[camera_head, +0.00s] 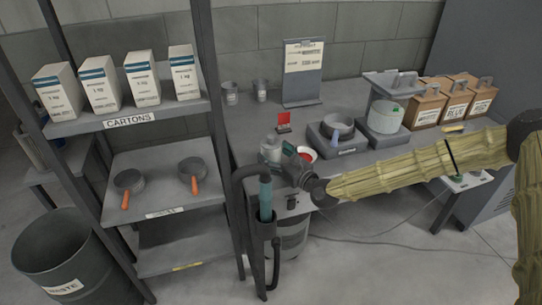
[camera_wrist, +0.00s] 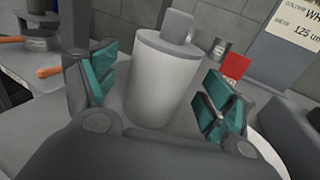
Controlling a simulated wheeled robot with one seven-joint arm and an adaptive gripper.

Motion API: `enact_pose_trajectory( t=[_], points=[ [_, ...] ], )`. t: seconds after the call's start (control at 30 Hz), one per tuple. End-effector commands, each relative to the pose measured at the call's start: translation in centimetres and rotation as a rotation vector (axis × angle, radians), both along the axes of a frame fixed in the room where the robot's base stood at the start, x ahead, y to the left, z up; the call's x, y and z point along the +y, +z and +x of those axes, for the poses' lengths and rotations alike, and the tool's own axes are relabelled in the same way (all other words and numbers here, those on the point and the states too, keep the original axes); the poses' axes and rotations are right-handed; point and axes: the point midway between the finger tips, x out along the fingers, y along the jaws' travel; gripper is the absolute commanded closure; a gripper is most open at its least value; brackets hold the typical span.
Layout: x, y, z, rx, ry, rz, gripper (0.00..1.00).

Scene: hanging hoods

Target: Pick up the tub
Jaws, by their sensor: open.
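My gripper (camera_head: 289,157) is open and low over the front of the bench. In the wrist view a pale grey bottle-shaped container (camera_wrist: 162,82) with a narrower cap stands upright between the spread teal finger pads, with gaps on both sides. It shows in the head view as a grey container (camera_head: 269,150) just left of my gripper. A round white tub with red inside (camera_head: 307,153) sits right beside my gripper, partly hidden by it. I cannot tell which tub is meant.
A grey pan (camera_head: 338,128) rests on a bench unit, with labelled boxes (camera_head: 456,103) at the right. A red card (camera_head: 284,121) and a sign stand (camera_head: 303,72) are behind. The shelf rack (camera_head: 158,190) holds cartons and pans. A dark bin (camera_head: 65,255) stands left.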

Motion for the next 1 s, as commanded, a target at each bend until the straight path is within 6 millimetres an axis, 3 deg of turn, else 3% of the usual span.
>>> enact_pose_trajectory(
  t=[0.2,0.47,0.7,1.0],
  points=[
    [1.1,0.0,1.3,0.0,0.0,0.0,0.16],
    [1.2,0.0,1.4,0.0,-0.001,0.0,0.16],
    [1.2,0.0,1.4,0.0,0.0,0.0,0.58],
    [1.2,0.1,1.4,-0.001,-0.001,0.001,0.57]
  ],
)
